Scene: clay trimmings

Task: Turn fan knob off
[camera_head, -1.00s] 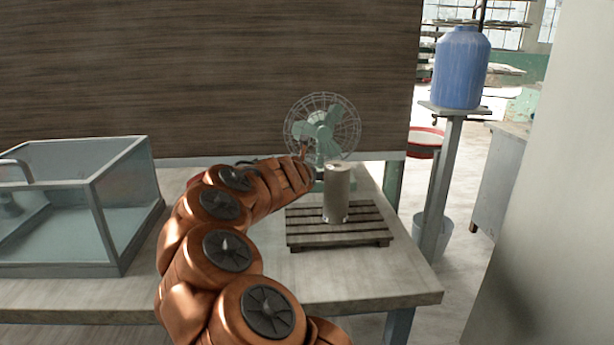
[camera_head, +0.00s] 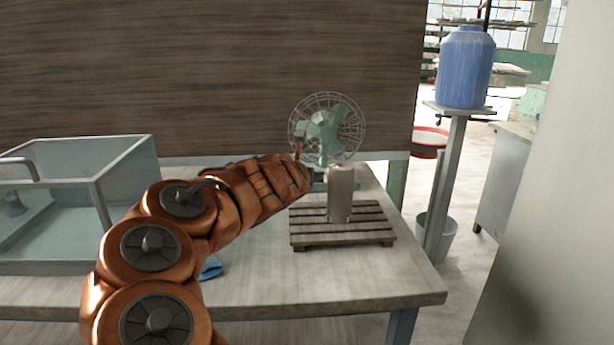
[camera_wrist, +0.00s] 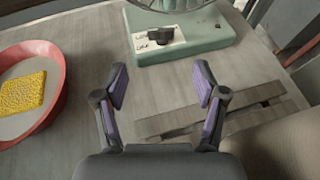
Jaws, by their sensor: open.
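A green fan (camera_head: 326,130) with a wire cage stands at the back of the table. In the wrist view its green base (camera_wrist: 205,36) carries a black knob (camera_wrist: 162,34) on a white label with small writing. The knob's exact setting is too small to tell. My gripper (camera_wrist: 160,88) is open and empty, with its purple-padded fingers spread. The knob lies beyond the fingertips, about midway between them, and is not touched. In the head view the gripper and the fan's base are largely hidden by my arm and a grey cylinder.
The grey clay cylinder (camera_head: 341,195) stands on a slatted wooden pallet (camera_head: 310,240), right of my arm. A red bowl (camera_wrist: 58,85) with a yellow sponge (camera_wrist: 22,93) is at left in the wrist view. A glass tank (camera_head: 75,190) stands at the table's left.

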